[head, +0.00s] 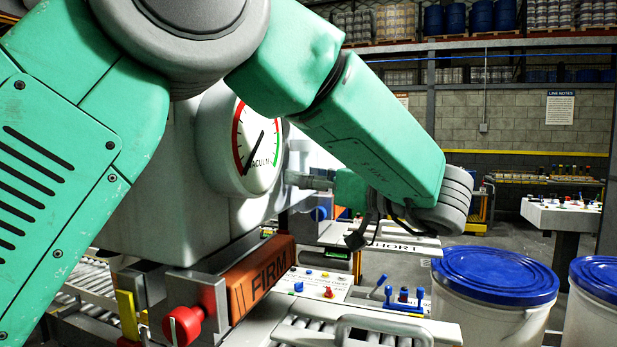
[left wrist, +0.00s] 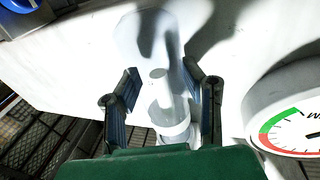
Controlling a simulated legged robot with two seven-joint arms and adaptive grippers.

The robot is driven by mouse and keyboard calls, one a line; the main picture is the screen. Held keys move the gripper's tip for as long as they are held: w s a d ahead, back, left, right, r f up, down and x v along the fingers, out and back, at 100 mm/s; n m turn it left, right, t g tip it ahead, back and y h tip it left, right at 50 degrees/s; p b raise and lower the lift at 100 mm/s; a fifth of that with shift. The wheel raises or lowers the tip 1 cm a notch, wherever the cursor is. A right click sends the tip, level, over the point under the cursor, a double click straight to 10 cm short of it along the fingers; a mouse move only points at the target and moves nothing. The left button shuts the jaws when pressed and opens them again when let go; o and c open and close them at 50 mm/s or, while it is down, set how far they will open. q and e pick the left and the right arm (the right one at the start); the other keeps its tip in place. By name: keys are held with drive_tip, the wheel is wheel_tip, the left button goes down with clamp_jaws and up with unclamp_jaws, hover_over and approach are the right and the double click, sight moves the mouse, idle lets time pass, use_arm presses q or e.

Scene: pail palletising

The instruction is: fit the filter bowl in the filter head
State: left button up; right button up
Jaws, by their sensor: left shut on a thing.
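A white cylinder (left wrist: 160,85) shows inside or behind the bowl's clear wall. The bowl's seating is unclear. My right gripper is not in view.
The pale tank (head: 175,205) carries a round gauge (head: 258,150), also in the left wrist view (left wrist: 292,125). Below are an orange block marked FIRM (head: 262,280), a red knob (head: 183,325) and a control panel (head: 330,290). Blue-lidded pails (head: 495,275) stand at the right.

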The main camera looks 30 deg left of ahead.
sight(316, 164)
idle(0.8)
use_arm(q)
drive_tip(key=shift+r+p, duration=1.2)
drive_tip(key=shift+p, duration=0.05)
drive_tip(key=o, duration=1.3)
drive_tip(key=shift+c, duration=0.2)
drive_tip(key=shift+d, duration=0.45)
drive_tip(key=d, duration=0.7)
drive_tip(key=shift+s+f, duration=0.1)
drive_tip(key=shift+f, duration=0.2)
drive_tip(key=shift+a, duration=0.15)
